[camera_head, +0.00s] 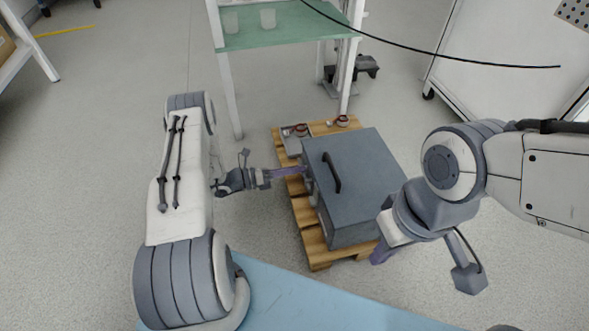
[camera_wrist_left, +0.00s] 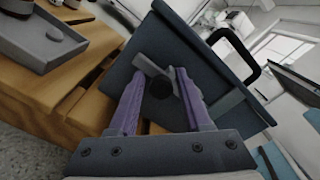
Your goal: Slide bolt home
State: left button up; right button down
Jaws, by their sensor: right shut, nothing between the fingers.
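A grey box (camera_head: 350,165) with a black handle (camera_head: 332,172) on its lid stands on a wooden pallet. In the left wrist view, the bolt's round dark knob (camera_wrist_left: 161,87) and a grey bar (camera_wrist_left: 150,68) show on the box's side (camera_wrist_left: 185,60). My left gripper (camera_head: 302,170) is at the box's left side. Its purple fingers (camera_wrist_left: 160,82) are open, one on each side of the knob, with gaps visible; I cannot tell how deep the knob sits between them. My right gripper (camera_head: 379,257) is shut and empty near the box's front right corner.
The wooden pallet (camera_head: 309,240) also carries a grey tray (camera_head: 291,146) and small reddish parts (camera_head: 342,121) behind the box. A green-topped table (camera_head: 285,30) stands behind. A blue surface (camera_head: 300,300) lies in front. Floor left of the pallet is clear.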

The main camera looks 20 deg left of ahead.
pick_arm(q)
grip_shut()
jog(key=shift+r, duration=0.1)
dwell(1.0)
